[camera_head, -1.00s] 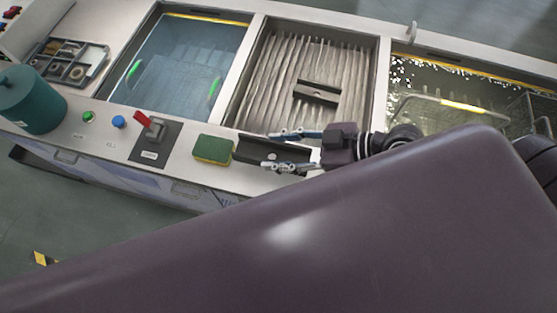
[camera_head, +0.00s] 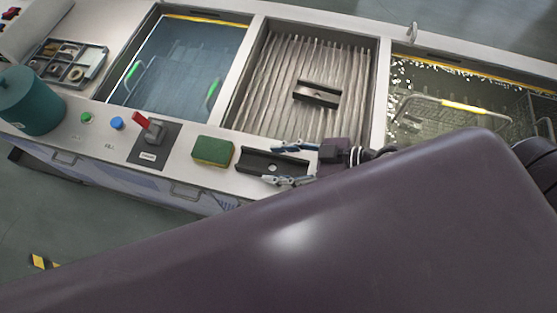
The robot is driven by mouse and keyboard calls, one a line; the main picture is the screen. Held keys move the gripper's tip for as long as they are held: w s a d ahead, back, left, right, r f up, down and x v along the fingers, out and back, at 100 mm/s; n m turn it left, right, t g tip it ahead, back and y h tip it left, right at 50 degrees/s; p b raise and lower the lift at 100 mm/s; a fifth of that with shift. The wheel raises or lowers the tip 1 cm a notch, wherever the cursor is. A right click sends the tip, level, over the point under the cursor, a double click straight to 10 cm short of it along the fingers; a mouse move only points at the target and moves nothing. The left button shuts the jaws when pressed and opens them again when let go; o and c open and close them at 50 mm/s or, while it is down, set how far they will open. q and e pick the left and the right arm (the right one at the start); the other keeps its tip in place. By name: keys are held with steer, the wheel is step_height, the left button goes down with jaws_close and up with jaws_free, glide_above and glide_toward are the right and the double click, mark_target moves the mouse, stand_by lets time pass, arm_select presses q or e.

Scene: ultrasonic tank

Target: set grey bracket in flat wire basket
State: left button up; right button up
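A dark grey channel-shaped bracket (camera_head: 257,160) with a round hole lies on the tank's front ledge, right of the sponge. A similar dark piece with a hole (camera_head: 316,94) lies on the ribbed drain board (camera_head: 275,75); I cannot tell from colour which is the task's bracket. My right gripper (camera_head: 277,164) is open, its two fingers apart over the right part of the ledge bracket; I cannot tell whether they touch it. A wire basket (camera_head: 425,110) with a yellow-gripped handle sits in the right tank; another wire basket (camera_head: 140,83) with green grips sits in the left tank. My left gripper is out of view.
A green sponge (camera_head: 212,151), a red-handled switch (camera_head: 150,129), green and blue buttons and a teal canister (camera_head: 30,103) line the front ledge. A sorting tray (camera_head: 67,65) stands at far left. My own arm link hides the lower right.

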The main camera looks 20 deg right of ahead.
steer(key=shift+o, duration=1)
